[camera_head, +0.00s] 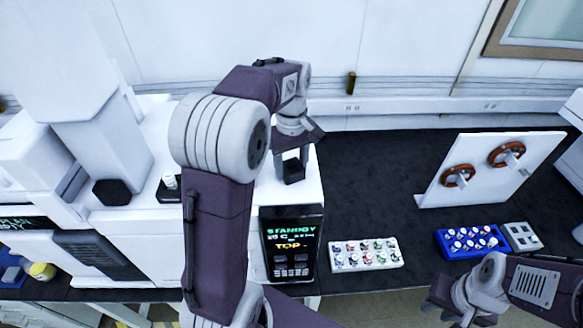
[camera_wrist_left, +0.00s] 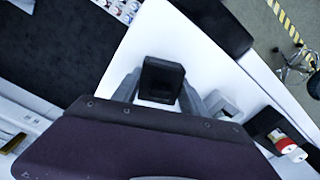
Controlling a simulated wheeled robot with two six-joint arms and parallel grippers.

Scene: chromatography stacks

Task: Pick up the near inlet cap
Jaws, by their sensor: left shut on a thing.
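The near inlet cap (camera_head: 292,174), a small black block, is at the top of the white instrument to the right of my raised left arm. In the left wrist view the cap (camera_wrist_left: 163,78) sits between the two grey fingers, its dark face toward the camera. My left gripper (camera_head: 290,162) is shut on it from above. Whether the cap still touches the white top is unclear. My right gripper (camera_head: 432,300) is low at the right, in front of the bench; its fingers are too hard to make out.
A dark faceted cap (camera_head: 112,192) and a black block with a white vial (camera_head: 169,188) sit on the instrument to the left. A white vial rack (camera_head: 365,255), a blue rack (camera_head: 472,241) and a white panel with red rings (camera_head: 487,170) stand on the dark bench.

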